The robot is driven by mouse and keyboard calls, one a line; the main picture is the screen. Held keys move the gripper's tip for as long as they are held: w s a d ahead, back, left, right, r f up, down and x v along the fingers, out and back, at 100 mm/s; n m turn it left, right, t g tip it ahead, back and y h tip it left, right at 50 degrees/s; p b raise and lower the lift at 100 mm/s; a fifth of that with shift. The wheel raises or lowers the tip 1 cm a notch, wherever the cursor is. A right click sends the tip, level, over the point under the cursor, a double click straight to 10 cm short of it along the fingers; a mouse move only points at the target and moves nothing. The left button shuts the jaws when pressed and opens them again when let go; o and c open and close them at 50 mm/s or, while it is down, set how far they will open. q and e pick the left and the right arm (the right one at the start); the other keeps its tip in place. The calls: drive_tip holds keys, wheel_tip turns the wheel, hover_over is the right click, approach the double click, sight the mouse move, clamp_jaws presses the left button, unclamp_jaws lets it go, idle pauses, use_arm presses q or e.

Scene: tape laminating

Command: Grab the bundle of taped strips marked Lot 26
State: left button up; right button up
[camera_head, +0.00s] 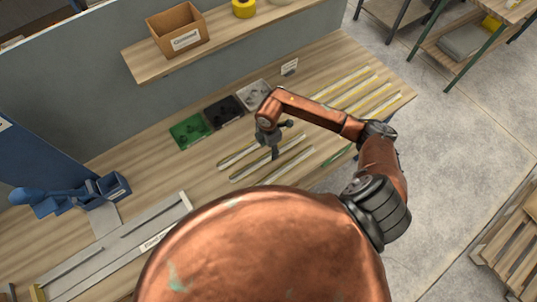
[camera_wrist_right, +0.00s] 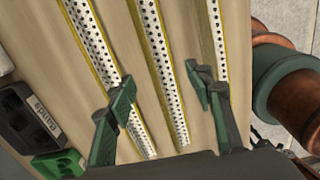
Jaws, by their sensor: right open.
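Two groups of taped strips lie on the wooden bench, long, thin and pale with yellow edges. The nearer strips (camera_head: 285,171) are under my right gripper (camera_head: 274,153); the farther strips (camera_head: 359,91) lie to the upper right. No Lot 26 marking is readable on either group. In the right wrist view, my right gripper (camera_wrist_right: 160,82) is open and empty. The middle dotted strip (camera_wrist_right: 165,80) runs between its fingers. Another strip (camera_wrist_right: 92,40) passes by the left finger, and a third (camera_wrist_right: 218,35) is partly hidden behind the right finger. My left gripper is not in view.
Green (camera_head: 189,130), black (camera_head: 223,111) and grey (camera_head: 254,93) bins stand behind the strips. A small label card (camera_head: 289,67) stands beside them. A shelf (camera_head: 140,66) holds a cardboard box (camera_head: 178,29). A blue device (camera_head: 70,196) and a metal fixture (camera_head: 120,245) occupy the left bench.

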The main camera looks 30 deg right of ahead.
sight(269, 157)
wheel_tip(269, 157, down, 4)
drive_tip(key=shift+d+f+p, duration=0.1)
drive_tip(key=shift+f+p, duration=0.1)
drive_tip(key=shift+p, duration=0.55)
drive_tip(key=shift+f, duration=0.6)
drive_tip(key=shift+c, duration=0.5)
drive_tip(key=c, duration=0.5)
clamp_jaws()
